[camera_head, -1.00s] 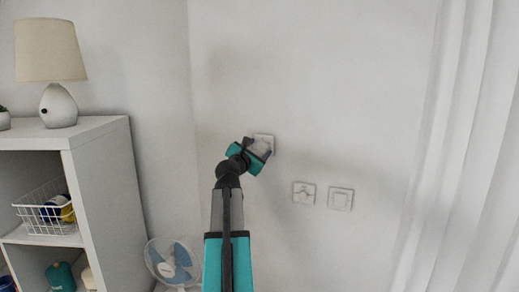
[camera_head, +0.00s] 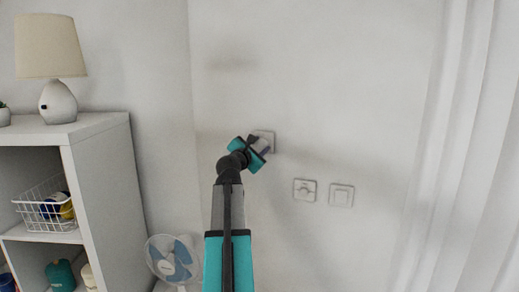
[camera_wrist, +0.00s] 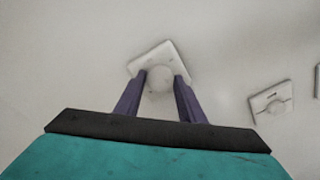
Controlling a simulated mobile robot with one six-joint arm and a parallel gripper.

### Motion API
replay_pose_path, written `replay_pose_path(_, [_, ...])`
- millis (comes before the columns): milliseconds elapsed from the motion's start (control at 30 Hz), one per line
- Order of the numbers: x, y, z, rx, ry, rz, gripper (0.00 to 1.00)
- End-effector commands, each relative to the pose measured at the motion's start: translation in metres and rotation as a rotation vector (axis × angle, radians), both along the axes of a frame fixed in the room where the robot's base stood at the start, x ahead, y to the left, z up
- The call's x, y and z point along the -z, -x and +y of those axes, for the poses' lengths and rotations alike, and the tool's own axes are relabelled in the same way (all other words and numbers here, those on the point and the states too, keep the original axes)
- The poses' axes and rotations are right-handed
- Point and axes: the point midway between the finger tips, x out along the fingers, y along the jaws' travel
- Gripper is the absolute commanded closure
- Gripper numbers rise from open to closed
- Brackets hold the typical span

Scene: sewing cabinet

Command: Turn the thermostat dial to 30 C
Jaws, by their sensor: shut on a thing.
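A square white wall plate (camera_head: 268,134) is at the middle of the head view, partly hidden by my gripper (camera_head: 262,146). In the wrist view the same plate (camera_wrist: 166,52) looks tilted and carries a round pale dial (camera_wrist: 160,76). My gripper (camera_wrist: 158,85) has one dark finger on each side of this dial and is shut on it. No scale or numbers can be read, so the dial's setting cannot be told.
Two more wall plates, one with a round middle (camera_head: 304,190) and a plain switch (camera_head: 341,196), sit lower right. A white shelf (camera_head: 105,180) with a lamp (camera_head: 58,100) and a fan (camera_head: 172,260) are left. A curtain (camera_head: 460,150) hangs right.

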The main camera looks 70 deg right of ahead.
Motion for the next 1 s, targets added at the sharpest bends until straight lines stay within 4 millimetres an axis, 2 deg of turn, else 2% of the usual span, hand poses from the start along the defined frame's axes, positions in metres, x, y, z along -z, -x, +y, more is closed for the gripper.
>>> replay_pose_path(1000, [0.0030,-0.0056,0.0018,-0.009,0.019,-0.932,0.87])
